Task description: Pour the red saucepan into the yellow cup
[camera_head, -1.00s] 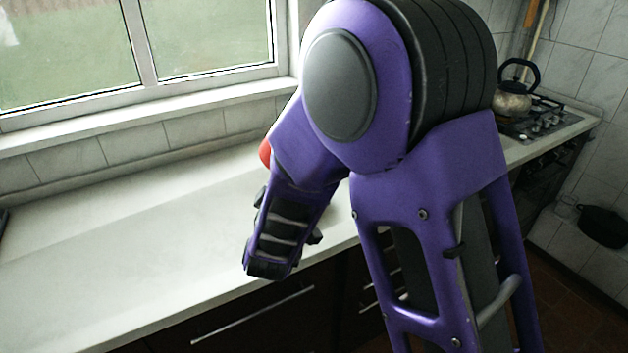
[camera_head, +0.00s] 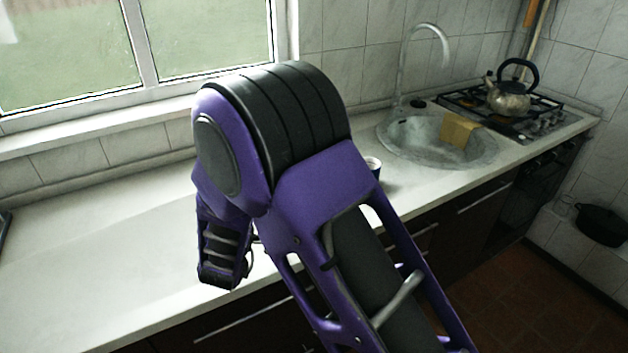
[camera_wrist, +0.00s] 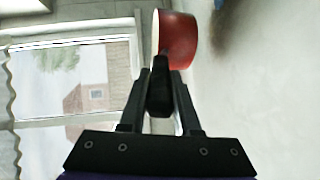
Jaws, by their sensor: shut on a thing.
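In the wrist view, my gripper (camera_wrist: 160,92) is shut on the dark handle of the red saucepan (camera_wrist: 178,38). The pan is beyond the fingertips, its pale rim toward the left of the picture, the side where the window is. It looks roughly upright; its contents are not visible. In the head view my arm hides both the pan and the gripper. A small cup (camera_head: 373,162) with a pale rim shows partly behind my arm on the counter.
The pale counter (camera_head: 90,250) is clear at the left. A sink (camera_head: 410,140) with a tap and a yellowish cloth (camera_head: 460,130) lies at the right, then a hob with a kettle (camera_head: 508,97). The window wall (camera_head: 80,165) bounds the back.

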